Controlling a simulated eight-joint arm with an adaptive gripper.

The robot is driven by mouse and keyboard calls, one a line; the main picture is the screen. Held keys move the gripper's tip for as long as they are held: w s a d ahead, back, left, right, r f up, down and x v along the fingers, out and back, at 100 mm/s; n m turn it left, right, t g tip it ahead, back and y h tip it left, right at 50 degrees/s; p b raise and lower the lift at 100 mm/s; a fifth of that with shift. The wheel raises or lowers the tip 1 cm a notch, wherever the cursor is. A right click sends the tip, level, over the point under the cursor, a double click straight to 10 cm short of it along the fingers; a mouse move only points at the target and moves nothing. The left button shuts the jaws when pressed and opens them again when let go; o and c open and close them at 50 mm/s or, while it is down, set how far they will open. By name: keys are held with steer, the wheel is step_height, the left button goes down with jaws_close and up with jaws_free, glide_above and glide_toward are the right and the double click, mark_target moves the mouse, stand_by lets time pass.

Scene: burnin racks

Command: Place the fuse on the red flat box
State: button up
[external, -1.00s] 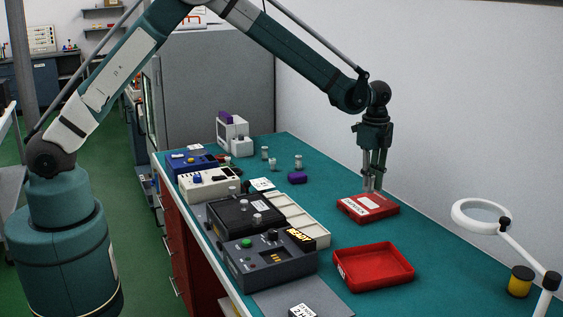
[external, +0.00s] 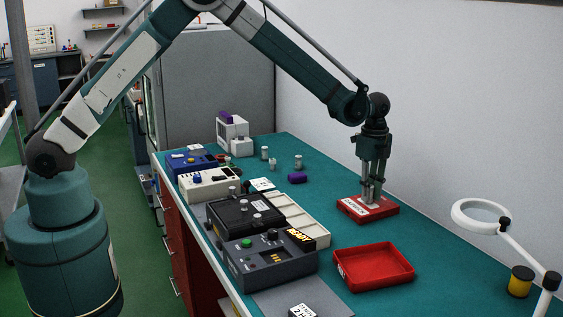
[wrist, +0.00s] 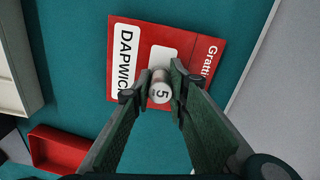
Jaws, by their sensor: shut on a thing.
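The red flat box (external: 368,208) lies on the teal bench top near the wall, with white labels on its top. In the wrist view, the red flat box (wrist: 190,40) fills the upper middle. My gripper (external: 371,195) is low over that box, its fingertips at about the height of its top. In the wrist view, my gripper (wrist: 158,90) is shut on the fuse (wrist: 160,88), a small silver cylinder with a "5" on its end. The fuse is over the box's near edge area in that view. I cannot tell whether it touches the box.
An open red tray (external: 373,268) stands in front of the box. A cream divided tray (external: 300,218), a grey device with a green button (external: 268,262) and several small cylinders stand to the left. A magnifier lamp (external: 482,215) is at the right. Bench around the box is clear.

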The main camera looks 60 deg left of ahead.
steer(key=shift+f, duration=0.1)
steer(key=o, duration=0.9)
step_height(320, 180, up, 12)
steer(key=shift+r, duration=0.15)
stand_by(0.3)
stand_by(0.4)
